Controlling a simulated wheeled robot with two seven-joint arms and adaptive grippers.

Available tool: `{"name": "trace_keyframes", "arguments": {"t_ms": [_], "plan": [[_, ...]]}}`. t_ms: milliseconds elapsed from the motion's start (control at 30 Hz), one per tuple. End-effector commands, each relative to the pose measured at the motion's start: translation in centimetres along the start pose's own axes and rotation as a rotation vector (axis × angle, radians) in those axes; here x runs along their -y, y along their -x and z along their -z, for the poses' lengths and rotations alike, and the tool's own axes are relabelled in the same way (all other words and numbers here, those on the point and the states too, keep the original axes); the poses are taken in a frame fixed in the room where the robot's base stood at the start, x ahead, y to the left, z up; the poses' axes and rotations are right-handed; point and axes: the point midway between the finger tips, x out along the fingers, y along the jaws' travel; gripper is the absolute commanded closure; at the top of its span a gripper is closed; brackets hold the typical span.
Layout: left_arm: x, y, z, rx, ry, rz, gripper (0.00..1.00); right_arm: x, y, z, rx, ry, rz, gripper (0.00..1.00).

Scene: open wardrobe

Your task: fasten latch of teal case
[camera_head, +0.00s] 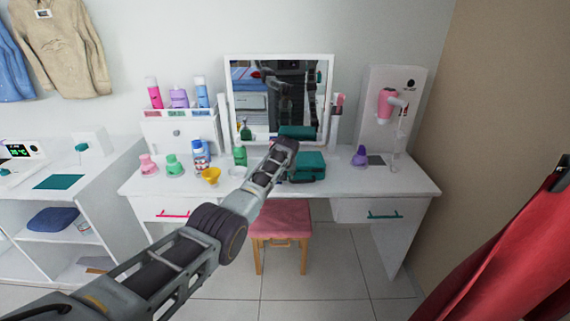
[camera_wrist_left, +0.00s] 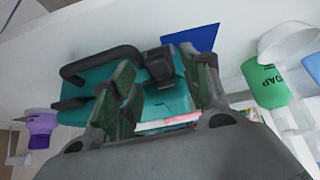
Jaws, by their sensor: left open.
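The teal case (camera_head: 308,166) sits on the white vanity table in front of the mirror. In the left wrist view the teal case (camera_wrist_left: 165,103) shows its black handle (camera_wrist_left: 100,63) and a dark latch-like part (camera_wrist_left: 160,64). My left gripper (camera_head: 286,150) is at the left side of the case in the head view and hides part of it. In the wrist view my left gripper (camera_wrist_left: 165,92) is open, its fingers apart in front of the case, with the dark part showing between them. Whether a finger touches the case, I cannot tell. My right gripper is not in view.
A green soap bottle (camera_wrist_left: 264,84) stands near the gripper. A purple bottle (camera_head: 360,156) is to the right of the case. A yellow funnel-like cup (camera_head: 211,175) and several bottles stand left. The mirror (camera_head: 333,100) is behind; a pink stool (camera_head: 281,221) is below.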

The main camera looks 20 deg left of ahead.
Motion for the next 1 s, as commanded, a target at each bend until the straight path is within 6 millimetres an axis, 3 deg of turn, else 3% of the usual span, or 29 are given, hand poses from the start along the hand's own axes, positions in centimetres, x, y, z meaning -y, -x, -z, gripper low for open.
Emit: {"name": "trace_keyframes", "arguments": {"t_ms": [1000], "plan": [[0.1,5.3,-0.1,-0.001,0.001,0.0,0.54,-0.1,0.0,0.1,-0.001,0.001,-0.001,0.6]]}}
